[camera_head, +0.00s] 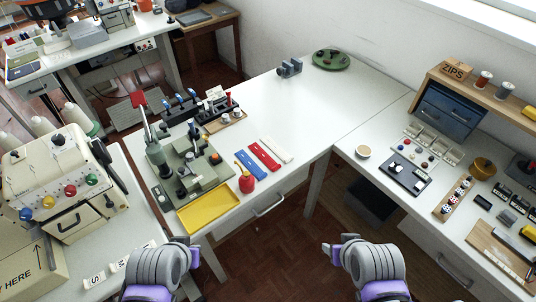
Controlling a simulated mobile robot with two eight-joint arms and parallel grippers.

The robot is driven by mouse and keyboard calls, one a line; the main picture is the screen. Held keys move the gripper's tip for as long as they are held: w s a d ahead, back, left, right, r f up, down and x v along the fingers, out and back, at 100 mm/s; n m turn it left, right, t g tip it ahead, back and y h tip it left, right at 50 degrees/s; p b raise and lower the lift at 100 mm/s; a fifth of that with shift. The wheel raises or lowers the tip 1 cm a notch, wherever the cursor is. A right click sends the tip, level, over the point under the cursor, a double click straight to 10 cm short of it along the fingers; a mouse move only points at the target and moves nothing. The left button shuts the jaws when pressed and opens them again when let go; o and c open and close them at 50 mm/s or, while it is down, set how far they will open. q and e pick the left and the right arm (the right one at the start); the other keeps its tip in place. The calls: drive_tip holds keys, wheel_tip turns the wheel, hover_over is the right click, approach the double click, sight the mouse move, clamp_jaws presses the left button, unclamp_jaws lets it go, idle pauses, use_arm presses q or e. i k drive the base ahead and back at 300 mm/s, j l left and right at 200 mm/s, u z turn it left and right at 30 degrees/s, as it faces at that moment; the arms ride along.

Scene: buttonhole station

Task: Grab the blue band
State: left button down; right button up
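The blue band (251,164) lies flat on the white table (300,95), at the left end of a row of three bands. The red band (265,155) and the white band (277,149) lie to its right, apart from it. My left gripper (184,240) is low in the view, in front of the table and away from the bands. My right gripper (334,246) is low at right centre, over the floor, with nothing visible in it. The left fingers are mostly hidden by the wrist.
The table behind the bands is largely clear.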

sight(243, 156)
drive_tip(key=i+z, duration=0.2)
drive_tip(key=z, duration=0.3)
drive_tip(key=i+j+z, duration=0.1)
drive_tip(key=i+z, duration=0.15)
drive_tip(key=z, duration=0.25)
